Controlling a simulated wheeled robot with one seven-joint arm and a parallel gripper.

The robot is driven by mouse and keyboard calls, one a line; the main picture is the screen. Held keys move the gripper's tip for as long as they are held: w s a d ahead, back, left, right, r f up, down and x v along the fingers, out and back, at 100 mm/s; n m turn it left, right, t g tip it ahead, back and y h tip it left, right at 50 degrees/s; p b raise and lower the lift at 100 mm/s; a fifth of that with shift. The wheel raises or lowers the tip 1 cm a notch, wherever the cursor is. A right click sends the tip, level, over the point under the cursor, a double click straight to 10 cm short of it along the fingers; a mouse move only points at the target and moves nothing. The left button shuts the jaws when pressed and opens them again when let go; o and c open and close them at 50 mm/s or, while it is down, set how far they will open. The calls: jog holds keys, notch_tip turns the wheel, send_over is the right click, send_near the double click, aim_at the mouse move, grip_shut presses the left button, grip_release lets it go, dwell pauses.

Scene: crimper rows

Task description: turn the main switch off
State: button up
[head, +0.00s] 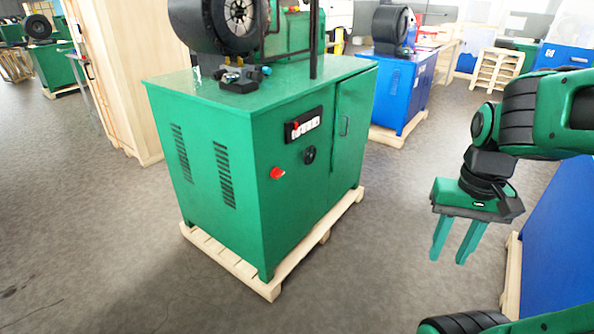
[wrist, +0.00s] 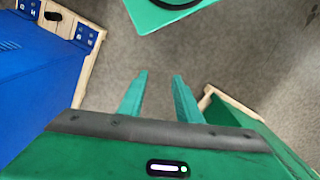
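A green crimper cabinet (head: 240,150) stands on a wooden pallet in the middle of the head view. Its front carries a red knob (head: 277,173), a round black knob (head: 309,155) and a dark panel with small controls (head: 304,124). I cannot tell for certain which of these is the main switch, nor its setting. My gripper (head: 447,260) hangs fingers down to the right of the cabinet, well apart from it. It is open and empty; its two fingers also show apart in the wrist view (wrist: 160,76). The wrist view shows none of the knobs.
The cabinet's pallet (head: 320,242) sticks out at its base. A blue machine (head: 400,90) stands behind it, and another blue cabinet (head: 560,240) is close on the right of my gripper. Grey floor (head: 370,270) lies clear between gripper and green cabinet.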

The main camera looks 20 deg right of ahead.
jog(key=shift+w+a, duration=0.2)
jog(key=shift+a, duration=0.05)
